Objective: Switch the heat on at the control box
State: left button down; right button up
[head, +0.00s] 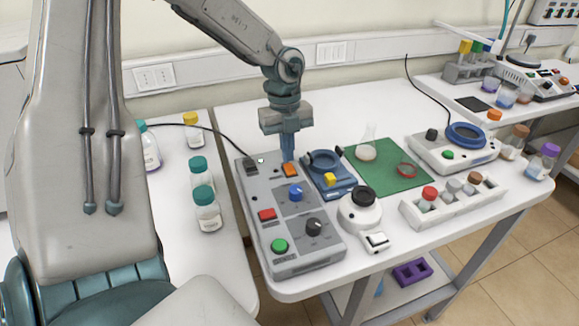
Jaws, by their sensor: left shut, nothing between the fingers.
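The control box (262,193) is a grey slanted panel at the left part of the table. It carries an orange rocker switch (290,169) near its far edge, a blue knob (295,193), a black knob (314,226), a red button (267,214) and a green button (279,245). My left gripper (288,156) is shut and empty. It points down at the far edge of the box, with its tips right at or just above the orange switch. I cannot tell whether they touch. The right gripper is not in view.
Right of the box stand a blue ring holder (326,180), a white round device with a black top (360,212), a green mat (405,180) with a flask (367,146), and a white rack (452,208). Several capped bottles (207,213) stand on the left table.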

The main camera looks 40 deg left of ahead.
aim_at(288, 165)
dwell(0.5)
pick_arm(q)
jog(key=shift+f+b, duration=0.85)
jog(key=shift+b, duration=0.1)
dwell(0.4)
jog(key=shift+r+p, duration=1.2)
jog(key=shift+r, duration=2.4)
